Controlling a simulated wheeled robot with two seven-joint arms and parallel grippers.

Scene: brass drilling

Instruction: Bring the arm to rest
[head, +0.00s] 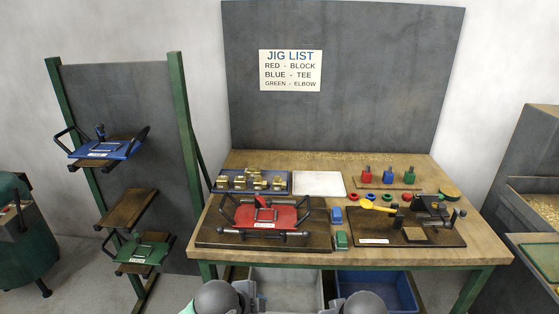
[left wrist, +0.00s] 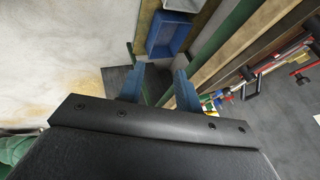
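Rounded grey parts of my two arms show at the bottom edge of the head view, low in front of the workbench (head: 440,250). My left gripper (left wrist: 158,88) shows in the left wrist view. Its two blue fingers stand apart with nothing held between them. A blue bin (left wrist: 172,35) lies beyond the fingers in that view. My right gripper cannot be made out in the head view. The red jig (head: 265,213) sits on a dark board at the left of the bench, away from my arms.
A grey bin (head: 287,287) and a blue bin (head: 376,290) stand under the bench. Brass fittings (head: 252,181), a white tray (head: 319,184) and a drilling fixture (head: 430,212) are on top. A rack at left holds a blue jig (head: 105,150) and a green jig (head: 143,253).

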